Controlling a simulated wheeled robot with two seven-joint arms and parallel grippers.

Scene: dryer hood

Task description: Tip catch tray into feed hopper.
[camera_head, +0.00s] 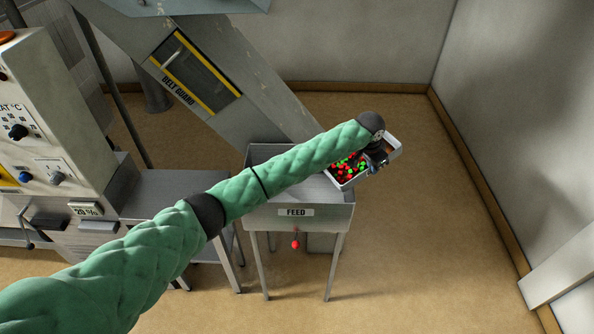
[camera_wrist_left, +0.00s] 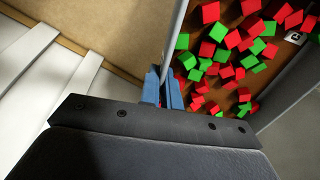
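The catch tray (camera_head: 396,157) is a light-rimmed tray with a brown floor, holding many small red and green cubes (camera_head: 347,168). In the head view it is at the right side of the feed hopper (camera_head: 325,217), a grey metal bin labelled FEED, and overlaps its right rim. My left gripper (camera_head: 376,158) is at the tray's right side. In the left wrist view its blue fingers (camera_wrist_left: 163,90) are close together on the tray's wall (camera_wrist_left: 176,38), with the cubes (camera_wrist_left: 230,55) beyond. I cannot tell exactly how far the tray is tilted. My right gripper is not in view.
A sloped chute with a yellow-edged belt guard (camera_head: 197,74) rises behind the hopper. A control cabinet (camera_head: 45,110) and a grey side table (camera_head: 165,188) stand at the left. A red knob (camera_head: 295,244) hangs under the hopper.

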